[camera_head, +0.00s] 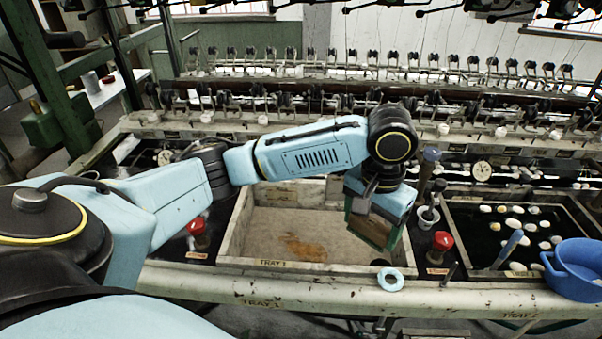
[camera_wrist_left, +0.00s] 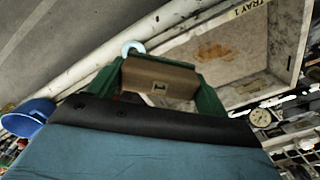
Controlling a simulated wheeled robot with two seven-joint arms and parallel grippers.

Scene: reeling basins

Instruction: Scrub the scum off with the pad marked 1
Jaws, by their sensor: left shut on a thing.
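My left gripper (camera_head: 375,222) is above the right part of a pale rectangular basin (camera_head: 233,232), pointing down. Its green fingers are shut on a brown pad (camera_wrist_left: 160,75). The pad carries a small label whose mark is too small to read for sure. An orange-brown scum patch (camera_head: 303,247) lies on the basin's floor, left of the gripper. The scum also shows in the wrist view (camera_wrist_left: 215,50), apart from the pad. The basin's rim label reads TRAY 1 in the wrist view. My right gripper is not in view.
Red-topped knobs (camera_head: 442,241) stand on both sides of the basin. A light blue ring (camera_head: 390,279) lies on the front ledge. At right are a dark basin (camera_head: 470,225) with several white cocoons and a blue pot (camera_head: 574,270). Reeling machinery (camera_head: 330,105) runs behind.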

